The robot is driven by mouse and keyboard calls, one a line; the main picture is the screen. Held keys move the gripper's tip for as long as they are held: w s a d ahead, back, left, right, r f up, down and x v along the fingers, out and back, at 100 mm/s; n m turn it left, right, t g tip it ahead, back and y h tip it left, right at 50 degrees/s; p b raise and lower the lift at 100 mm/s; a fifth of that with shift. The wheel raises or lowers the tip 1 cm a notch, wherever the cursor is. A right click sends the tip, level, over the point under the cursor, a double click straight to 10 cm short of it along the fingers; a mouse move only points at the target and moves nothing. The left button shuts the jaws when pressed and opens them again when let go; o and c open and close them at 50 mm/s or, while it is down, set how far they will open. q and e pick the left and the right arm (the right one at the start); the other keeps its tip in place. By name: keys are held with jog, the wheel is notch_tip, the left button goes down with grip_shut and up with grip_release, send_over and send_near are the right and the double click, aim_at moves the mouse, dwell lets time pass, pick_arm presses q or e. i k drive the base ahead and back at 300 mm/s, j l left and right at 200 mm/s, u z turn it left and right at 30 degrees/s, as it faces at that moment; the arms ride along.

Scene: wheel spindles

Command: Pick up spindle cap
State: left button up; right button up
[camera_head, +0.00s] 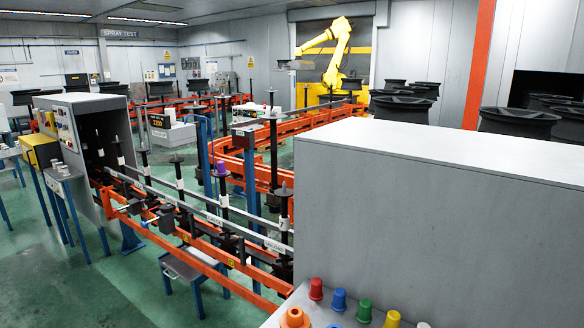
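Several small coloured caps stand on a light grey ledge (335,318) at the bottom of the head view. They include a red cap (316,289), a blue cap (339,300), a green cap (364,311) and a yellow cap (392,319). A larger orange cap-like piece (295,318) with a hole in its top sits at the front left of the ledge. A purple cap (221,168) tops one spindle on the line. Another spindle (284,204) stands nearer, with a dark cone-shaped top. Neither of my grippers shows in this view.
A large grey box (440,205) fills the right side, behind the caps. An orange conveyor (200,250) with a grey rail runs along the left. A yellow industrial arm (337,50) stands at the back. Green floor (50,275) is open at lower left.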

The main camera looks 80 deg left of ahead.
aim_at(221, 167)
jog(key=u, duration=3.1)
jog(key=i+j+z, duration=0.1)
jog(key=z, duration=0.75)
jog(key=i+j+z, duration=0.25)
jog(key=j, duration=0.25)
jog(key=i+j+z, duration=0.15)
jog(key=j+z, duration=0.15)
jog(key=j, duration=0.25)
jog(key=i+j+z, duration=0.1)
jog(key=j+z, duration=0.15)
jog(key=j, duration=0.3)
jog(key=j+z, duration=0.3)
jog(key=j, duration=0.25)
jog(key=i+j, duration=0.05)
